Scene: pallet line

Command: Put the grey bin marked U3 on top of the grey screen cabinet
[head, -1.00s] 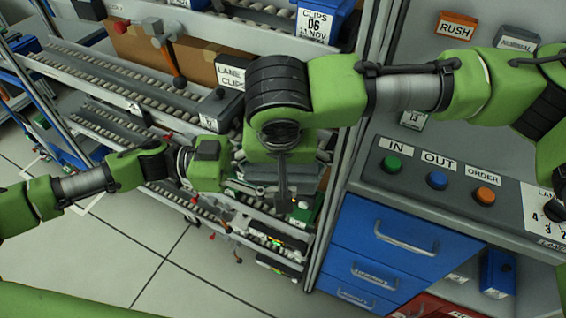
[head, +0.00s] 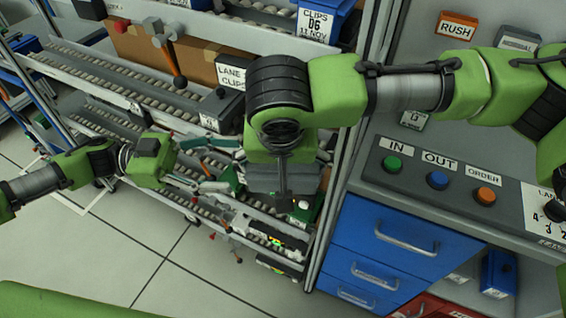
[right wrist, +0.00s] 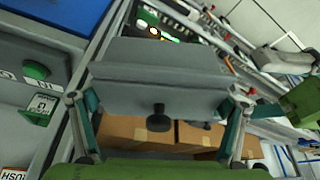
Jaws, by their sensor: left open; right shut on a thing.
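A grey, box-like thing (head: 262,180) hangs below my right wrist in the head view; I take it for the grey bin. No U3 mark is readable on it. In the right wrist view the same grey bin (right wrist: 190,65) lies between the fingers of my right gripper (right wrist: 160,105), which is shut on it. A dark knob stands in front of its face. My left gripper (head: 222,166) is open, its fingers spread, left of the bin and apart from my right wrist. I cannot make out the grey screen cabinet with certainty.
Roller lanes (head: 125,75) with brown cartons (head: 200,62) stand behind and below the arms. A metal upright (head: 340,165) stands just right of the bin. A button panel (head: 450,185) and blue drawers (head: 385,235) fill the right. Floor is clear at lower left.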

